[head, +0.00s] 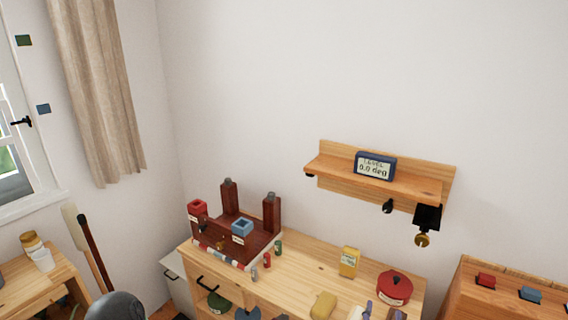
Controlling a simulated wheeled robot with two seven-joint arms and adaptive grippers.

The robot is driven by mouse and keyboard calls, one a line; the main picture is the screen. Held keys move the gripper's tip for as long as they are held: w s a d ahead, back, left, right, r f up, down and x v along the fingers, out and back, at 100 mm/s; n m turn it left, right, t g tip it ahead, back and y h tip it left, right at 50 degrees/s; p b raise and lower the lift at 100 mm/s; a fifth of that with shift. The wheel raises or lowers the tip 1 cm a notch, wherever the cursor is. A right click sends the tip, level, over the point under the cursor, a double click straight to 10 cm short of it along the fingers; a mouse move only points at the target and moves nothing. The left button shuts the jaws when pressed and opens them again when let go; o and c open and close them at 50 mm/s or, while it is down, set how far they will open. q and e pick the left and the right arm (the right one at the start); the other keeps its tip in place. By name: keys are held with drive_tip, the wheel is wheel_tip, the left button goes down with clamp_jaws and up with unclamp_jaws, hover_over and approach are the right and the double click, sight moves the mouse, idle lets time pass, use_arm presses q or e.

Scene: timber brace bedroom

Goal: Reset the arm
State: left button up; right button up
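Neither of my grippers shows in the head view. A dark grey rounded shape at the bottom left edge may be part of my own arm; I cannot tell for sure. A black and brass item (425,222) hangs at the shelf's right end.
A wooden cabinet (311,265) bears a dark red stand (236,238) with red and blue square cups, a yellow box (349,262) and a red lidded pot (394,288). Another wooden unit (505,301) stands right. A window and curtain (97,90) are left.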

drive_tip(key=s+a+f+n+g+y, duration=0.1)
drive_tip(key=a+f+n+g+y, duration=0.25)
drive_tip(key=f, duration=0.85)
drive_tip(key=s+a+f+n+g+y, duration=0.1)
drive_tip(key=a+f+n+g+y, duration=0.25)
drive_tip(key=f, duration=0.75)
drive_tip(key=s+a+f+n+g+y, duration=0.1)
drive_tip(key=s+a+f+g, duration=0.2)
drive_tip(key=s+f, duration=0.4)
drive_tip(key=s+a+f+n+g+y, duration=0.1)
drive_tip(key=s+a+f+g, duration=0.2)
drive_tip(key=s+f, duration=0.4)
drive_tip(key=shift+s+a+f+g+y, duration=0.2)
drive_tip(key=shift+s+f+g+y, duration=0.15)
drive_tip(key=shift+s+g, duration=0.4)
